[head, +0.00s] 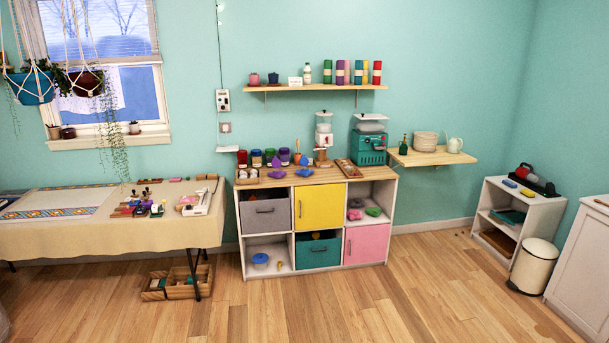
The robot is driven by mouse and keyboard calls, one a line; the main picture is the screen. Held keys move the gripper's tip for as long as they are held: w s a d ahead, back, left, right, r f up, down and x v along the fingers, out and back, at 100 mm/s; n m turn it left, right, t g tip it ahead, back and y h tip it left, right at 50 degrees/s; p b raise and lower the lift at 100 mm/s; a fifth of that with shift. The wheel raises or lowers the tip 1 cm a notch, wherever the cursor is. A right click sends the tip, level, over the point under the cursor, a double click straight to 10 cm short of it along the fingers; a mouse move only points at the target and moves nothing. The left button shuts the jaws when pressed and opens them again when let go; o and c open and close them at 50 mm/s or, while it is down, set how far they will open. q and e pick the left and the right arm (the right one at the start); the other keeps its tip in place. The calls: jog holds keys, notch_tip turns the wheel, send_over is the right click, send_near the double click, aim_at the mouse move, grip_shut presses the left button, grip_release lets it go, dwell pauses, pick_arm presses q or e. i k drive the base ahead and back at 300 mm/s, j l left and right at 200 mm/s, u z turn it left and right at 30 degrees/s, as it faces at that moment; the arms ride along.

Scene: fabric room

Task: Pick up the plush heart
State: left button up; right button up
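I cannot pick out the plush heart for sure at this distance. Small soft-looking shapes lie in and on the cube shelf (291,240). A blue rounded shape (260,258) sits in the open lower left compartment. Neither of my grippers is in view.
A cloth-covered table (120,235) with craft items stands at the left, with wooden crates (190,290) under it. A low white shelf (540,215), a cream bin (532,266) and a white cabinet (585,265) stand at the right. The wooden floor (400,305) in front is clear.

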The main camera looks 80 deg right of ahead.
aim_at(303, 171)
jog(key=z, duration=2.8)
